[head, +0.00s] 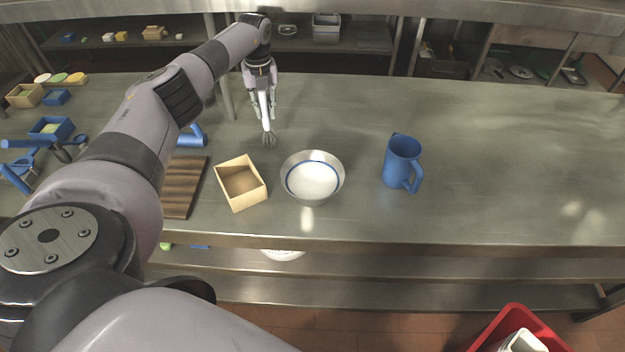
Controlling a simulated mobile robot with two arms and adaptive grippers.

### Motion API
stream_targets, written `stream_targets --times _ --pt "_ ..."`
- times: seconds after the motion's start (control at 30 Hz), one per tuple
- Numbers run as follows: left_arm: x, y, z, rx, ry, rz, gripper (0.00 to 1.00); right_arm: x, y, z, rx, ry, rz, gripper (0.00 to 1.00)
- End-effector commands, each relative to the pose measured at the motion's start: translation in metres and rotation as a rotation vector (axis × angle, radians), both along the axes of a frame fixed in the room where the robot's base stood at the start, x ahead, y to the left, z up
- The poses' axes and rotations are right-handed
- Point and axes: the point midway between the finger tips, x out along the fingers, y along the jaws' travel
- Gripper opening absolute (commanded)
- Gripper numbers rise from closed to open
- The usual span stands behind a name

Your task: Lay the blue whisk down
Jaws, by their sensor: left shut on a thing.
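My left gripper (264,113) points down over the back part of the steel table (480,150) and is shut on a whisk. The whisk (269,139) hangs upright, wire end down. Its handle looks pale between the fingers, and I see no clear blue on it. I cannot tell whether the wires touch the table. The whisk is behind the wooden box and the bowl. My right gripper is not in view.
An open wooden box (228,196), a white bowl with a blue band (313,195) and a blue jug (402,160) stand near the front edge. A brown board (181,190) and blue items lie left. The table's right side is clear.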

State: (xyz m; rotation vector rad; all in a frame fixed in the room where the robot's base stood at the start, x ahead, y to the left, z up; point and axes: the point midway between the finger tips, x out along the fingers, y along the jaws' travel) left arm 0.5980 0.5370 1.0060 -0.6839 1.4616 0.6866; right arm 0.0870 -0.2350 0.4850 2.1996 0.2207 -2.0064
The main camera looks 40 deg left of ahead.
Motion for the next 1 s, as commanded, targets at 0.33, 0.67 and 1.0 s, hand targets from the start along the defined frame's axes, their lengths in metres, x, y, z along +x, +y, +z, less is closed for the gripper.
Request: stream_targets --times 0.33,0.67,1.0 --pt "0.000 0.000 -0.007 0.000 0.000 0.000 0.24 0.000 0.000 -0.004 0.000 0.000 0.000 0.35" --pt "0.000 0.000 -0.007 0.000 0.000 0.000 0.41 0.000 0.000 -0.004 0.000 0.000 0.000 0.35" --pt "0.001 0.000 0.003 0.000 -0.001 0.000 0.41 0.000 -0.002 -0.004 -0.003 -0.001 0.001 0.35"
